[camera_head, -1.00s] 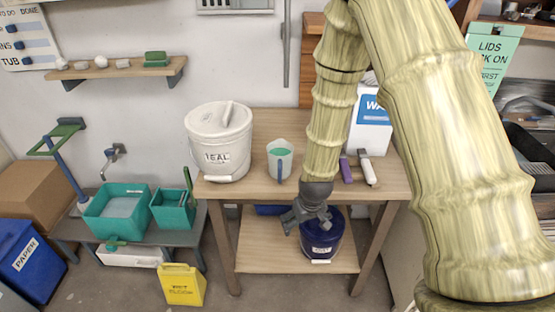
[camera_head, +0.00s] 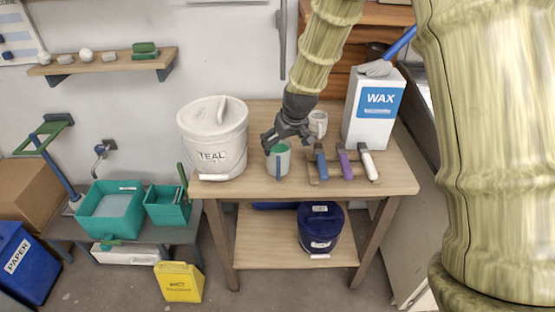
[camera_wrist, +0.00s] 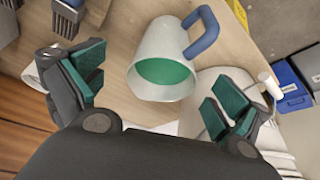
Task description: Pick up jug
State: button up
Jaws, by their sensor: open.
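The jug (camera_head: 278,162) is a pale, translucent vessel with green liquid inside and a blue handle. It stands upright on the wooden table, just right of the white TEAL bucket. In the wrist view the jug (camera_wrist: 160,62) lies ahead, between the two fingers, its blue handle pointing to the upper right. My gripper (camera_head: 286,138) is at the jug's top right in the head view, close above it. I cannot tell whether a finger touches the jug.
The TEAL bucket (camera_head: 214,142) stands close on the left of the jug. A white mug (camera_head: 318,124) is behind right. Several brushes, including a purple one (camera_head: 345,163), lie to the right, before the WAX box (camera_head: 371,110). A dark blue bucket (camera_head: 320,228) is on the lower shelf.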

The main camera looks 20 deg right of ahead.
aim_at(277, 151)
jog(key=shift+w+a+p+x, duration=0.15)
jog(key=shift+p+x, duration=0.25)
jog(key=shift+x, duration=0.55)
jog(key=shift+w+a+p+x, duration=0.15)
jog(key=shift+p+x, duration=0.3)
jog(key=shift+x, duration=0.55)
jog(key=shift+w+a+p+x, duration=0.15)
jog(key=shift+p+x, duration=0.25)
jog(key=shift+x, duration=0.55)
jog(key=shift+w+f, duration=0.2)
jog(key=shift+f, duration=0.3)
jog(key=c, duration=1.5)
jog(key=shift+r, duration=0.3)
jog(key=shift+s+a+r+b, duration=0.7)
jog(key=shift+s+b, duration=0.3)
jog(key=shift+s, duration=1.55)
jog(key=shift+s+a+r+b, duration=0.55)
jog(key=shift+s+r+b, duration=0.4)
jog(key=shift+s, duration=1.55)
jog(key=shift+s+a+r+b, duration=0.65)
jog(key=shift+s+b, duration=0.45)
jog(key=shift+s, duration=1.45)
